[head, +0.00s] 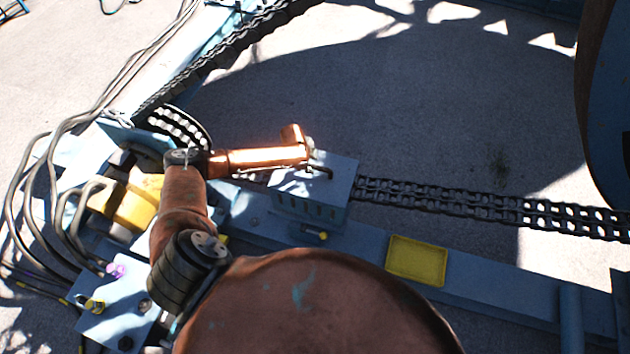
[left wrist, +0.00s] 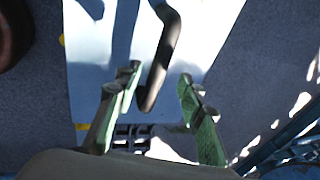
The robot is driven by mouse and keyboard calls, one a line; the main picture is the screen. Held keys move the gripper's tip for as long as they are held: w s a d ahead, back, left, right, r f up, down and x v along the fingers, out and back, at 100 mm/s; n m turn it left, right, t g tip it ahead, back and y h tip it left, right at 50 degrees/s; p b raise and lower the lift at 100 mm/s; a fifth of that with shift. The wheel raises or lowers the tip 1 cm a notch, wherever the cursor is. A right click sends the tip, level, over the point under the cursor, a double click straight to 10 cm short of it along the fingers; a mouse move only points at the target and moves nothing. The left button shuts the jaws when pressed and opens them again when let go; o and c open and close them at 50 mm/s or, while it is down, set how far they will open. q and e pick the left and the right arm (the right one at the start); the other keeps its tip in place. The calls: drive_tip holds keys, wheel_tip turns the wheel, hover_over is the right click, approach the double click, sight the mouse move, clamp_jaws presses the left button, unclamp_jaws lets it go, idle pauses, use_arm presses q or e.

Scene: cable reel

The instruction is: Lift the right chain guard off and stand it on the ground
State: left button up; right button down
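The chain guard (head: 338,192) is a blue-grey box with slots along its lower front. It sits over the chain on the blue beam, right of the end of my left arm in the head view. A dark bent handle (head: 318,170) stands on its top. In the left wrist view, the guard's pale top (left wrist: 105,55) and the handle (left wrist: 160,60) show close up. My left gripper (left wrist: 157,80) is open, its green fingers on either side of the handle in that view. I cannot tell whether they touch it. My right gripper is not in view.
A double chain (head: 480,203) runs right from the guard. A yellow tray (head: 440,266) lies on the blue beam (head: 490,283). Cables and a yellow part (head: 137,207) crowd the left. Bare ground (head: 420,110) lies beyond the chain, and a large reel (head: 606,110) stands at right.

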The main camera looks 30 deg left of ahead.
sight(315, 166)
use_arm(q)
drive_tip(key=x, duration=0.4)
drive_tip(key=shift+d+f, duration=0.1)
drive_tip(key=shift+d, duration=0.1)
drive_tip(key=shift+c, duration=0.3)
clamp_jaws()
idle(0.4)
drive_tip(key=shift+w, duration=0.1)
